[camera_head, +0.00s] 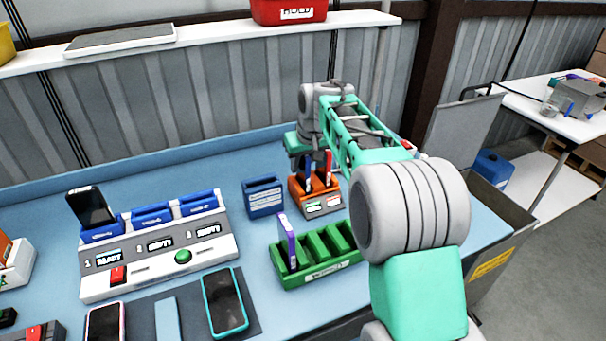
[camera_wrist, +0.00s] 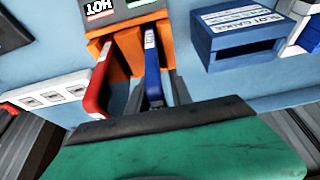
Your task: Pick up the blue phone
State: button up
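A thin blue piece, seen edge-on and likely the blue phone (camera_head: 308,168), stands upright in an orange holder (camera_head: 316,196). A similar red piece (camera_head: 328,168) stands beside it in the same holder. In the wrist view the blue phone (camera_wrist: 153,70) rises between the two dark fingers of my gripper (camera_wrist: 155,92), with the red piece (camera_wrist: 97,85) outside them to the left. A narrow gap seems to show on each side of the blue phone, so the fingers look open around it.
A blue slot box (camera_head: 263,197) stands left of the holder, and a green rack (camera_head: 318,256) with a purple phone stands in front. A grey station (camera_head: 160,246) holds a dark phone. A teal-cased phone (camera_head: 225,303) lies flat on a dark mat at the front.

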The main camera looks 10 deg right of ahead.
grip_shut()
jog(key=shift+r, duration=0.1)
